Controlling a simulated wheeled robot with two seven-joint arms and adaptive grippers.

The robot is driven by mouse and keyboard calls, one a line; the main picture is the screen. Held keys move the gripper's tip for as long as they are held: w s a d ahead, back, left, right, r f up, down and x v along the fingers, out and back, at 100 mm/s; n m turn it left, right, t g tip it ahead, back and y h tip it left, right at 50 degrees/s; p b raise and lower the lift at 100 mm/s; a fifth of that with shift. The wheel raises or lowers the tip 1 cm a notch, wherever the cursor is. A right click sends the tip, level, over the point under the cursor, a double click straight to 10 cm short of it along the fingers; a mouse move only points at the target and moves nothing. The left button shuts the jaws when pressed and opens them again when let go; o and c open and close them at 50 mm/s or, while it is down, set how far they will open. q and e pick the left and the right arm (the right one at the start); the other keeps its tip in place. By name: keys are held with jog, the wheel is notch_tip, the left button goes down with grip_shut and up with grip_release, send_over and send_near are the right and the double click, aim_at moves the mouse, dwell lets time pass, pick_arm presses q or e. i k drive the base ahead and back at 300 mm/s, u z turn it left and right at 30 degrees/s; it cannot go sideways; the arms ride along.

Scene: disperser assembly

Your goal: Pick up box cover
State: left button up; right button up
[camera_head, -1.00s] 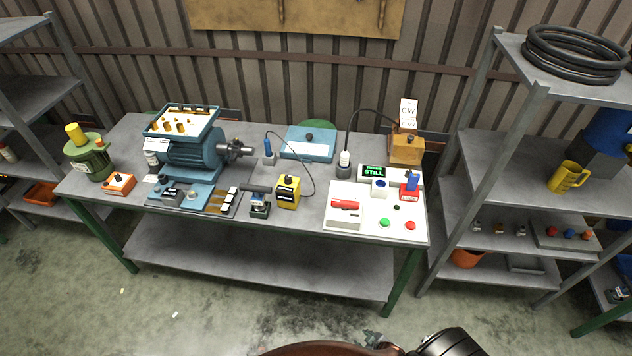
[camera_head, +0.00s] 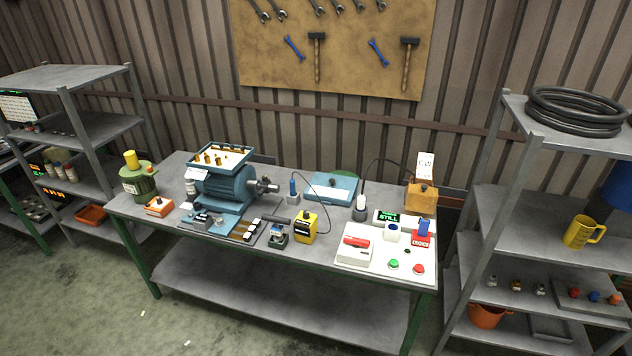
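The likely box cover is a flat blue plate (camera_head: 331,187) with a dark knob on top. It lies at the back of the workbench (camera_head: 285,262), right of the motor. The blue motor (camera_head: 232,188) stands on the left half of the bench with its shaft pointing right. Its terminal box (camera_head: 221,157) on top is open and shows brass-coloured terminals inside. Neither of my grippers is in view.
A white control panel (camera_head: 386,258) and an orange box (camera_head: 421,199) are to the right. Shelves (camera_head: 85,130) flank the bench. A tool board (camera_head: 330,40) hangs behind.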

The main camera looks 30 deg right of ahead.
aim_at(330, 188)
jog(key=u, duration=0.15)
jog(key=i, duration=1.95)
jog(key=z, duration=1.45)
jog(key=i, duration=0.65)
jog(key=z, duration=0.7)
